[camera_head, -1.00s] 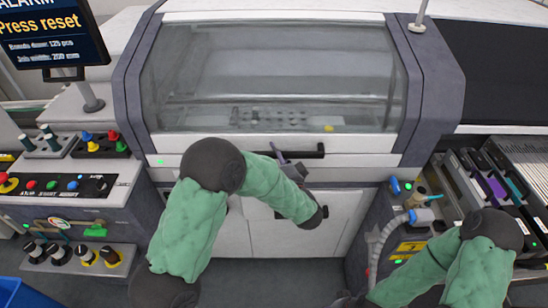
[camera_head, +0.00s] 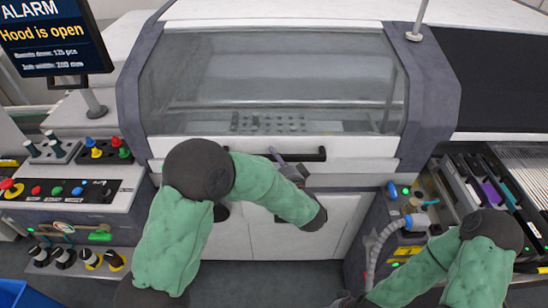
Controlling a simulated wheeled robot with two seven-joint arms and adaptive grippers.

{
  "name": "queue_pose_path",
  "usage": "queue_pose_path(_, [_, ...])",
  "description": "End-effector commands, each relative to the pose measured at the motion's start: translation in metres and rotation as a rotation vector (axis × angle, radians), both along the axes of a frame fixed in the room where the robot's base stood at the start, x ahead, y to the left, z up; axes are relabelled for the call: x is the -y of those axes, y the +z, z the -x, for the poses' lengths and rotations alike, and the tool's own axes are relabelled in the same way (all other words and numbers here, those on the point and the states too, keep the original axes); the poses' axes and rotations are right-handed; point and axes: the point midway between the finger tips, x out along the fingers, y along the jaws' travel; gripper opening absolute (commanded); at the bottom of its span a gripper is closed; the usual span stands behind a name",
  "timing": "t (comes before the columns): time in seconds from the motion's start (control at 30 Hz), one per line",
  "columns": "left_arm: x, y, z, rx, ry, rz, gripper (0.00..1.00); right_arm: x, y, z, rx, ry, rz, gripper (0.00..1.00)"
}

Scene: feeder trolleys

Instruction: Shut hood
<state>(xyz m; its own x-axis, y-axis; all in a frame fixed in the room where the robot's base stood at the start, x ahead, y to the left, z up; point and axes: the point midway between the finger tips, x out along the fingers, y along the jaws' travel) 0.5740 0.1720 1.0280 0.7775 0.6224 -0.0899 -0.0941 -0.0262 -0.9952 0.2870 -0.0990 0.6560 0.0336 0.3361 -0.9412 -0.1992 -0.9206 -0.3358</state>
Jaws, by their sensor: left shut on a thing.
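The hood (camera_head: 270,82) is a grey-framed cover with a large clear window on the white machine in the middle. It looks low over the machine; any gap beneath its front edge is hard to see. Its black bar handle (camera_head: 308,155) runs along the white front edge. My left gripper (camera_head: 277,158) is shut on the handle, its fingers partly hidden by my own wrist. My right gripper (camera_head: 345,300) is low at the bottom edge, barely in view, its fingers unclear. The screen (camera_head: 50,38) at upper left reads "ALARM, Hood is open".
A control panel (camera_head: 70,188) with coloured buttons and knobs stands at left. Feeder slots (camera_head: 480,180) and a hose (camera_head: 378,240) are at right. A blue bin (camera_head: 12,290) is at lower left. The floor below the machine front is clear.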

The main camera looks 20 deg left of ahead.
Motion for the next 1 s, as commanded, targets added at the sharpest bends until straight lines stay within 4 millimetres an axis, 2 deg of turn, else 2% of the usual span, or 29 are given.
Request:
queue_pose_path(0.03, [0.001,0.017,0.003,-0.007,0.000,0.003,0.00,0.000,0.011,0.000,0.000,0.000,0.000,0.40])
queue_pose_path(0.2, [0.004,0.031,0.012,-0.044,0.000,0.012,0.00,0.000,0.021,0.000,0.000,0.000,0.000,0.40])
queue_pose_path(0.6, [0.004,0.032,0.014,-0.055,-0.001,0.017,0.00,0.000,0.021,0.000,0.000,0.000,0.000,0.40])
queue_pose_path(0.63, [0.004,0.032,0.014,-0.055,-0.001,0.017,0.46,0.000,0.021,0.000,0.000,0.000,0.000,0.40])
queue_pose_path(0.7, [0.004,0.032,0.014,-0.056,-0.001,0.017,0.62,0.000,0.021,0.000,0.000,0.000,0.000,0.40])
queue_pose_path(1.0, [0.004,0.031,0.014,-0.055,0.000,0.017,0.62,0.000,0.021,0.000,0.000,0.000,0.000,0.40])
